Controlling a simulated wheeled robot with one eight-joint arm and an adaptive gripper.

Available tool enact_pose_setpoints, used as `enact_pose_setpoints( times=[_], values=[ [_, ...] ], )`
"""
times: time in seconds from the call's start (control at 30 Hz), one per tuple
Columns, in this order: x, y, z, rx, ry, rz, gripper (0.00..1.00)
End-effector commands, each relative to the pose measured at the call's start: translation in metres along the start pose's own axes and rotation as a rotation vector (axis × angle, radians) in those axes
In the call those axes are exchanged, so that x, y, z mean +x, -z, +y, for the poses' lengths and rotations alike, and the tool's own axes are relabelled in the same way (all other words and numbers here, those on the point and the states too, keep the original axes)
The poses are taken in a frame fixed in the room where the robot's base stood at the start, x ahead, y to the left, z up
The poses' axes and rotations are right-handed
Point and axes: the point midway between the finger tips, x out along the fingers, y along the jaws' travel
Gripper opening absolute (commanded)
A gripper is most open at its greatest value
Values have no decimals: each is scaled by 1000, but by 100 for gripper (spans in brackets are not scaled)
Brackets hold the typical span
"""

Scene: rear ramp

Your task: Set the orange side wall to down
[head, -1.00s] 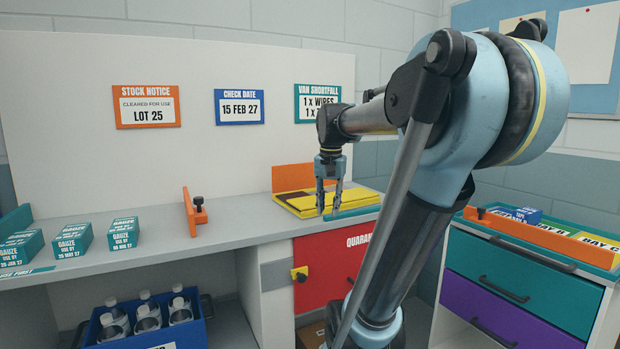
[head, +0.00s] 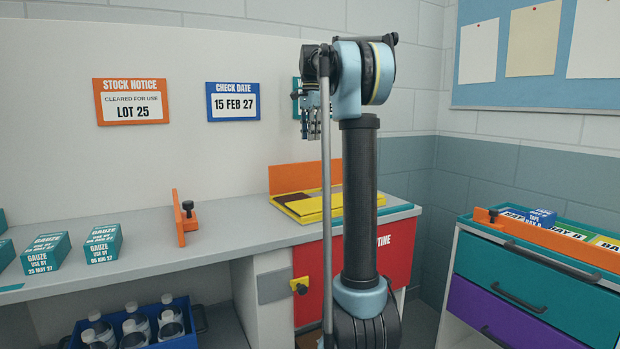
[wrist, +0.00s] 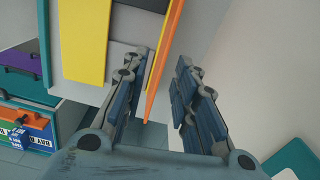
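An upright orange panel (head: 302,177) stands along the back of a yellow tray (head: 300,217) on the grey counter; I take it as the orange side wall. The tray has brown inside and its right part is hidden behind my arm. In the wrist view the orange panel (wrist: 164,70) is a thin edge-on strip beside yellow (wrist: 83,40). My gripper (head: 312,136) hangs fingers down, above the panel and apart from it. In the wrist view my gripper (wrist: 160,105) is open with nothing held between the fingers.
An orange upright bracket with a black knob (head: 181,220) stands left on the counter, near gauze boxes (head: 103,243). A red quarantine door (head: 312,262) is below. A drawer cart (head: 530,275) with an orange bar (head: 560,240) is at right. Counter between bracket and tray is clear.

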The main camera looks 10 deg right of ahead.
Motion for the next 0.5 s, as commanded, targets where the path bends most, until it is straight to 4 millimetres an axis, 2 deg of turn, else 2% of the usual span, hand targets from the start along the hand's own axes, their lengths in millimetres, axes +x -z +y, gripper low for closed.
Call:
enact_pose_setpoints(
  times=[0.1, 0.27, 0.5],
  values=[
    [-2, 4, -9, 27, -4, -2, 27],
    [4, 8, -10, 39, -5, -2, 27],
    [38, 10, -8, 42, -5, -2, 27]
  ],
)
